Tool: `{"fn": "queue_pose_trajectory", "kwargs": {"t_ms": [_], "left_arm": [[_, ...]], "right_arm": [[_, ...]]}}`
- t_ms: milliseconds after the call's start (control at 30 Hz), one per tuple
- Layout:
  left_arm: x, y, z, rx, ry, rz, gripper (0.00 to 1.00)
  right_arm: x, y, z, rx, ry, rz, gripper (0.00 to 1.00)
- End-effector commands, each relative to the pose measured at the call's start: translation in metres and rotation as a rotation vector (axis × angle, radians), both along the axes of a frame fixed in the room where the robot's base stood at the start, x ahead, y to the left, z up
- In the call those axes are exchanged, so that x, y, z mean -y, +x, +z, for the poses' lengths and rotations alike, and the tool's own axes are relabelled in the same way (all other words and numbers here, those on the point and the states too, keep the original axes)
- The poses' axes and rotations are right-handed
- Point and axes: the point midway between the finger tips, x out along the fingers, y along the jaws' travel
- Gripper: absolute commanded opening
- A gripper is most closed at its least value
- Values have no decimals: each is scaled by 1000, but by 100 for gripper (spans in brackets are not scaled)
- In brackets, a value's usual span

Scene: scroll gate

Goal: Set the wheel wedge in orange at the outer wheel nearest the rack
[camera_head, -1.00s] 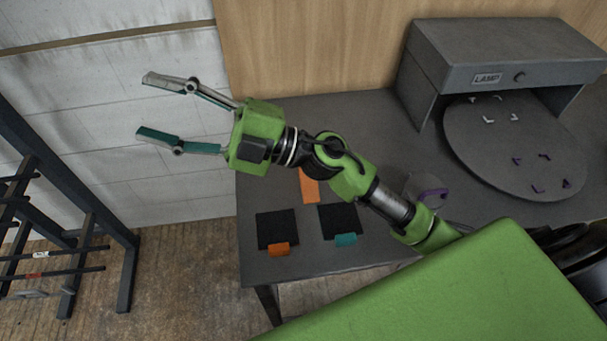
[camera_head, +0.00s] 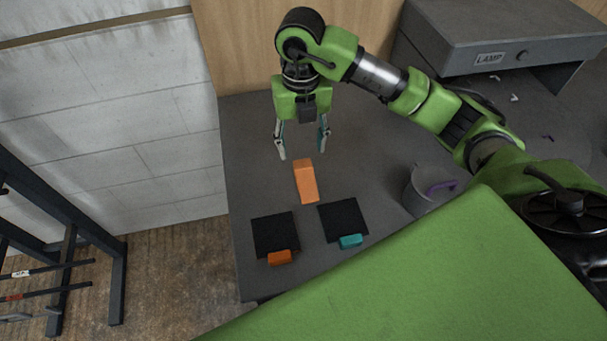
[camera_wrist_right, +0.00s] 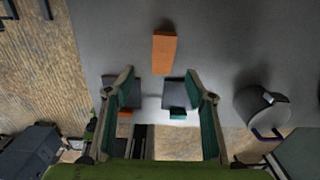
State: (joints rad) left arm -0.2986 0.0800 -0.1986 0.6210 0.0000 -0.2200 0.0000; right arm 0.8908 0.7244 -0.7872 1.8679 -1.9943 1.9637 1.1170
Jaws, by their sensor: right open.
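A long orange wedge-like block (camera_head: 306,182) lies on the grey table, behind two black square pads. It also shows in the right wrist view (camera_wrist_right: 164,52). My right gripper (camera_head: 303,152) is open and empty, pointing down toward the table just behind the orange block. In the right wrist view its two fingers (camera_wrist_right: 160,76) stand apart, with the block beyond their tips. I see no contact. My left gripper is not in view. No wheel can be made out.
One black pad (camera_head: 275,233) has an orange tab (camera_head: 279,257), the other (camera_head: 343,219) a teal tab (camera_head: 350,241). A grey pot (camera_head: 420,190) with a purple handle stands right. A dark rack (camera_head: 118,280) stands left.

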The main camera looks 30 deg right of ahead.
Motion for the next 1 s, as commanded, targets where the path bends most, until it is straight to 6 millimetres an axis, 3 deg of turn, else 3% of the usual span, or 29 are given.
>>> {"fn": "queue_pose_trajectory", "kwargs": {"t_ms": [300, 467, 700, 833, 1000], "left_arm": [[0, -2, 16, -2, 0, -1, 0], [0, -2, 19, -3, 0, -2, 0], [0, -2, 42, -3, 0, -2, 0], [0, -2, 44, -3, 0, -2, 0], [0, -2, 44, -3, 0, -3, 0]], "right_arm": [[0, -1, -56, -4, 3, 2, 50], [0, -1, -67, -3, 3, 3, 50], [8, -2, -96, -6, 4, 3, 50], [7, -1, -112, -4, 4, 4, 50], [7, -1, -118, -1, 4, 5, 50]]}}
